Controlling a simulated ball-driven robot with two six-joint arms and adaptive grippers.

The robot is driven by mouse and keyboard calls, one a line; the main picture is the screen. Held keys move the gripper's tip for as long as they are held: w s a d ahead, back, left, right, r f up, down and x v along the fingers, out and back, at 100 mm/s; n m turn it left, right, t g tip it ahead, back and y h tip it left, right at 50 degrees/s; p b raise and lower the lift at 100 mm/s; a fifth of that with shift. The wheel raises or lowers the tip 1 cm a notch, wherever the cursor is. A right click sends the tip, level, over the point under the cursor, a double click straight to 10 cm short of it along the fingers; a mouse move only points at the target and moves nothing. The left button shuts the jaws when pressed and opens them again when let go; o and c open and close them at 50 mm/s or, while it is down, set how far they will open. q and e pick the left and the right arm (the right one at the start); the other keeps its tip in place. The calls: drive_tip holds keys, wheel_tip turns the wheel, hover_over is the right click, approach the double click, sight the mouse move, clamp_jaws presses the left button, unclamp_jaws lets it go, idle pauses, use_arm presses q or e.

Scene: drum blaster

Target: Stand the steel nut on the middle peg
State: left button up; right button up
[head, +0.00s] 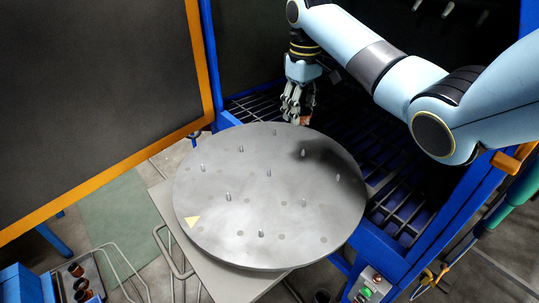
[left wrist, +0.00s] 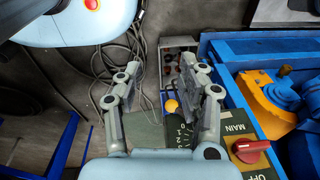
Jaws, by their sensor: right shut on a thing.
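A round grey turntable (head: 245,215) carries several short upright pegs. The middle peg (head: 268,173) is bare. My right gripper (head: 298,118) is above the far edge of the turntable, well behind the middle peg. It is shut on a small rust-brown piece (head: 305,120), mostly hidden by the fingers; I cannot tell whether this is the steel nut. No other loose nut is clear on the turntable. My left gripper (left wrist: 164,82) shows only in the left wrist view, with its fingers apart and nothing between them.
A blue cabinet with a slatted grate (head: 400,205) stands behind and right of the turntable. A dark panel with an orange frame (head: 201,60) is at left. A tray with several rusty parts (head: 77,270) is at lower left. The left wrist view shows a red MAIN switch (left wrist: 250,149).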

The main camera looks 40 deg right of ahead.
drive_tip(key=s+a+f, duration=0.2)
drive_tip(key=a, duration=0.3)
drive_tip(key=p, duration=0.2)
approach(268, 174)
drive_tip(key=shift+w+d+f, duration=0.2)
drive_tip(key=shift+d+f, duration=0.25)
drive_tip(key=shift+d, duration=0.1)
drive_tip(key=shift+w+d+f, duration=0.15)
drive_tip(key=shift+d+f, duration=0.25)
drive_tip(key=shift+d, duration=0.1)
drive_tip(key=shift+a+f, duration=0.9)
drive_tip(key=shift+f, duration=0.05)
wheel_tip(268, 174, down, 4)
drive_tip(key=shift+r, duration=0.25)
drive_tip(key=shift+f, duration=0.35)
drive_tip(key=o, duration=1.3)
use_arm(q)
drive_tip(key=shift+s+a+r, duration=1)
drive_tip(key=shift+s, duration=0.1)
use_arm(e)
drive_tip(key=shift+o, duration=0.2)
